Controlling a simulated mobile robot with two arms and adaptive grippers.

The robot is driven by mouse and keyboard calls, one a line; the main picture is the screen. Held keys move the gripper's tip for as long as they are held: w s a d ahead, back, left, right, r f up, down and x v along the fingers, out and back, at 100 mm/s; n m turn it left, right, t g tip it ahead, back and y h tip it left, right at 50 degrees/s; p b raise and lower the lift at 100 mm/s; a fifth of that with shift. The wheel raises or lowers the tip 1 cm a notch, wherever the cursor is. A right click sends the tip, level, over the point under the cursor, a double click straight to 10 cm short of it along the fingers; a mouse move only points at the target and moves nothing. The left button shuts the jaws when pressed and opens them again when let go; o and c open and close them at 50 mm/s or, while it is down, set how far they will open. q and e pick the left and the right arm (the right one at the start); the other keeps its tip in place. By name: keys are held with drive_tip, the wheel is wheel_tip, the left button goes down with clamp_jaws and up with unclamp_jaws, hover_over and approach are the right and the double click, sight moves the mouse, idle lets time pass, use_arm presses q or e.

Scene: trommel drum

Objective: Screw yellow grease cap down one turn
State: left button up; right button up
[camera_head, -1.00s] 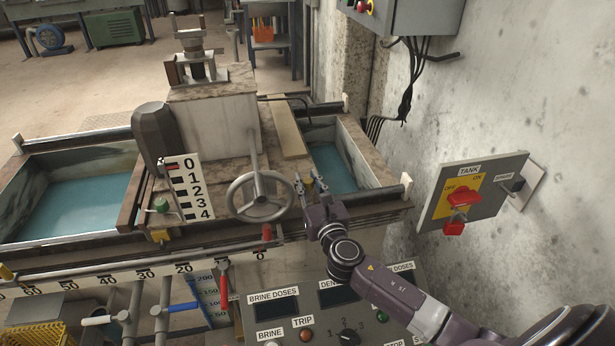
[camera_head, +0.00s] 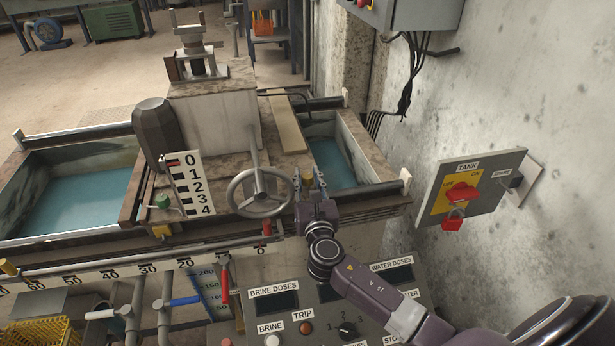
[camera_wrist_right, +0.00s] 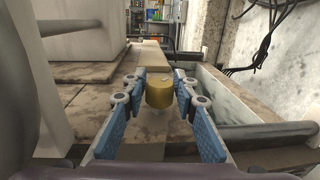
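The yellow grease cap (camera_wrist_right: 159,93) is a short upright cylinder on the brown machine deck, in the middle of the right wrist view. In the head view only a small bit of yellow (camera_head: 308,182) shows between my fingers, just right of the handwheel. My right gripper (camera_head: 310,179) points away from me over the deck. In the right wrist view its blue-padded fingers (camera_wrist_right: 159,84) are open, one on each side of the cap, with narrow gaps visible. My left gripper is not in view.
The grey handwheel (camera_head: 260,193) stands close left of my right gripper. A tank of blue water (camera_head: 333,165) lies just beyond on the right. The control panel (camera_head: 330,300) is below my forearm. The TANK switch panel (camera_head: 490,200) is on the right wall.

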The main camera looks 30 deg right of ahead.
drive_tip(key=o, duration=0.3)
drive_tip(key=shift+s, duration=0.1)
drive_tip(key=v, duration=1.2)
